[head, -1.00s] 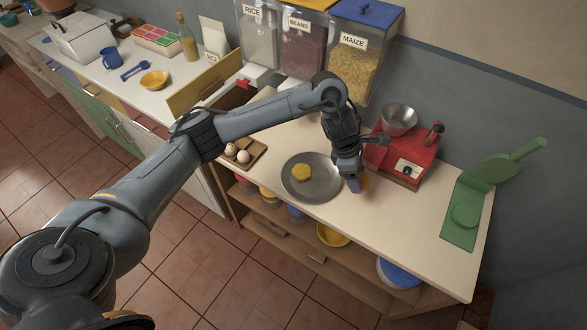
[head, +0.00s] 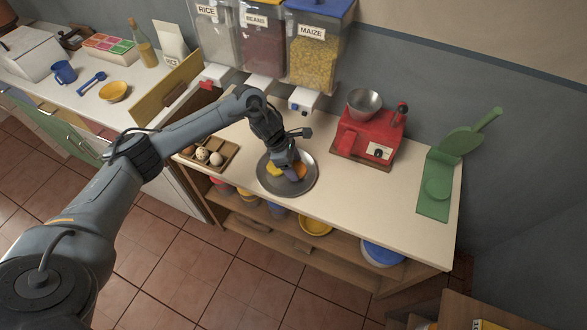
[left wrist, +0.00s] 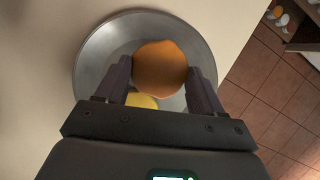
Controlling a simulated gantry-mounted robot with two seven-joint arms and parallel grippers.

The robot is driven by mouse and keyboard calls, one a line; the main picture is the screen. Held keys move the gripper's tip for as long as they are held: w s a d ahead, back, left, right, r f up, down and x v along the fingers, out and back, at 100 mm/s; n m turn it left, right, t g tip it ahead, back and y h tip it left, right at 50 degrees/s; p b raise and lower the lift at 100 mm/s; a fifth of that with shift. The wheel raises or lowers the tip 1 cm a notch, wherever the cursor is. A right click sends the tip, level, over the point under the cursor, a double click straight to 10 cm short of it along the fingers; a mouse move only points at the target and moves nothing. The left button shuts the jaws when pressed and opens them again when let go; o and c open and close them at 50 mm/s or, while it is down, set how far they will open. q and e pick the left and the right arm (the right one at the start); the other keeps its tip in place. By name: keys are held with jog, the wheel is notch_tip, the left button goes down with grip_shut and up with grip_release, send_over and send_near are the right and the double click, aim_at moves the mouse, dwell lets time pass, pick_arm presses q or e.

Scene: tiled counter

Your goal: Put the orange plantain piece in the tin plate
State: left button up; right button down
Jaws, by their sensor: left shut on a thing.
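The round orange plantain piece (left wrist: 160,68) is between the fingers of my left gripper (left wrist: 160,78) in the left wrist view. My left gripper (head: 290,172) is shut on it, over the tin plate (head: 310,184) in the head view. The tin plate also shows behind the piece in the left wrist view (left wrist: 93,68). I cannot tell whether the piece touches the plate. A yellow piece (head: 273,169) lies on the plate, partly hidden by the gripper; it also shows in the left wrist view (left wrist: 141,100). My right gripper is not in view.
A wooden tray with eggs (head: 228,158) stands left of the plate. A red scale (head: 367,137) with a metal bowl and a green press (head: 437,187) stand to the right. Grain dispensers (head: 268,45) hang behind. The counter's front edge is close to the plate.

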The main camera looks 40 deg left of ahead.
pick_arm(q)
notch_tip(320, 180, down, 3)
jog(key=shift+r, duration=0.2)
jog(key=shift+f, duration=0.15)
jog(key=o, duration=1.1)
